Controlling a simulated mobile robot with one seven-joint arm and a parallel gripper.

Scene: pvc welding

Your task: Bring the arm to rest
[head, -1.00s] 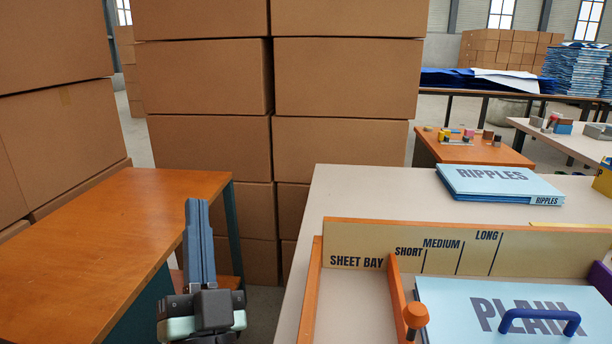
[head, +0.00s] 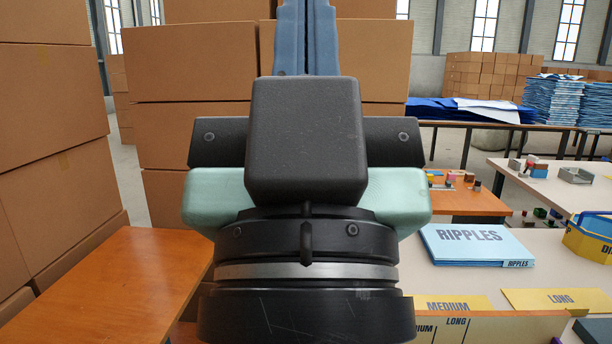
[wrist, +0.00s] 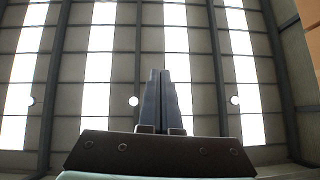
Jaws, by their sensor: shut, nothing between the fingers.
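My gripper (head: 306,38) stands upright, close in front of the head camera, with its fingers pointing up. Its two blue-grey fingers lie together and hold nothing. My gripper touches nothing that I can see. It hides the middle of the head view, including part of the box stack and the left part of the pale table.
Cardboard boxes (head: 215,70) are stacked behind my gripper, and more boxes (head: 50,170) stand at left. An orange-brown table (head: 120,285) is at lower left. At right, a pale table (head: 540,250) bears blue RIPPLES sheets (head: 475,243) and yellow MEDIUM and LONG labels.

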